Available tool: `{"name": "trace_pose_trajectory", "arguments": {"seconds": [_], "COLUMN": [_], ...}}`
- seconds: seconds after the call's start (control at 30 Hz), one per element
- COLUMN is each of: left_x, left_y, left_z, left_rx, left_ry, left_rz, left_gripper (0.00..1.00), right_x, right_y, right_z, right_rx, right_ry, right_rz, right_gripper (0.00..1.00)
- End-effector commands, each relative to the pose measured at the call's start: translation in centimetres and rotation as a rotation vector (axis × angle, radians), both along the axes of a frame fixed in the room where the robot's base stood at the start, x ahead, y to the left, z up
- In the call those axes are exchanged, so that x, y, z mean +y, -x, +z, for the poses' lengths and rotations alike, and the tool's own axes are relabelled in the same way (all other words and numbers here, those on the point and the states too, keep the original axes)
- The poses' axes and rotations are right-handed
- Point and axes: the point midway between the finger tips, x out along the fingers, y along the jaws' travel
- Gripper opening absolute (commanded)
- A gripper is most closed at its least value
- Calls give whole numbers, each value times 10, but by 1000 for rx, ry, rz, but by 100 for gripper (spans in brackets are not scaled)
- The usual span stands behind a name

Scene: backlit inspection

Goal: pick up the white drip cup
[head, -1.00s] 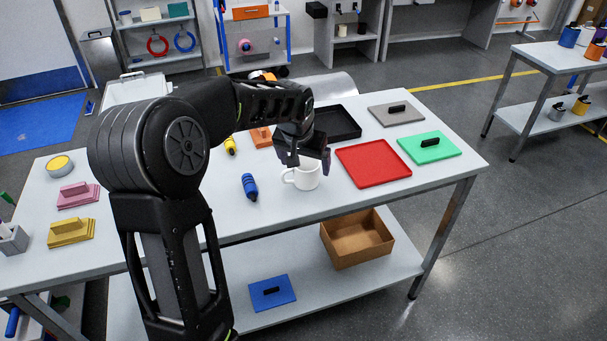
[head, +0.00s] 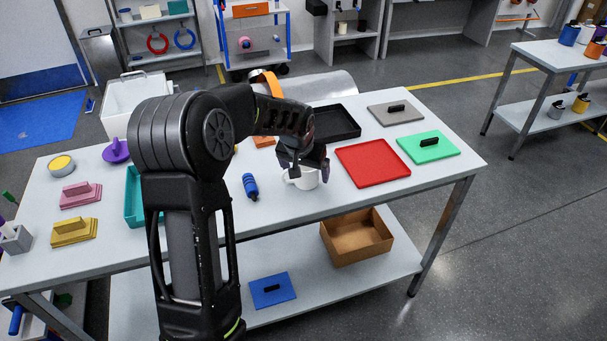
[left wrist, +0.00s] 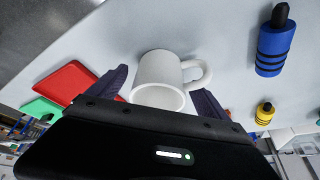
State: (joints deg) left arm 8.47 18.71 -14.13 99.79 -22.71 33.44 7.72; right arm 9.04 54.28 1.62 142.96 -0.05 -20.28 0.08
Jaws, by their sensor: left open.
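The white drip cup (head: 307,180) stands upright on the grey table (head: 365,205), its handle toward the left in the head view. In the left wrist view the cup (left wrist: 160,78) shows between the two fingers, with its handle to the right. My left gripper (head: 304,172) is open just above and around the cup's upper part; its fingers also show in the left wrist view (left wrist: 162,100). I cannot tell whether a finger touches the cup. The gripper hides part of the cup's rim in the head view. My right gripper is not in view.
A red tray (head: 372,163) lies right of the cup, and a blue cylinder tool (head: 250,186) lies left of it. A black tray (head: 335,122) is behind. The table's front strip is clear.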

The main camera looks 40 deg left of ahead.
Motion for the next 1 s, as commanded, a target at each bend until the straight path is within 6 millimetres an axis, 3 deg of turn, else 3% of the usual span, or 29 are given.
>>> {"name": "trace_pose_trajectory", "arguments": {"seconds": [0.23, 1.0], "left_x": [0, 0], "left_y": [0, 0], "left_z": [0, 0], "left_rx": [0, 0], "left_ry": [0, 0], "left_rz": [0, 0], "left_gripper": [88, 24], "right_x": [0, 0], "right_y": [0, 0], "right_z": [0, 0], "right_rx": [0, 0], "right_ry": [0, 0], "right_rz": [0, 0], "right_gripper": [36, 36]}}
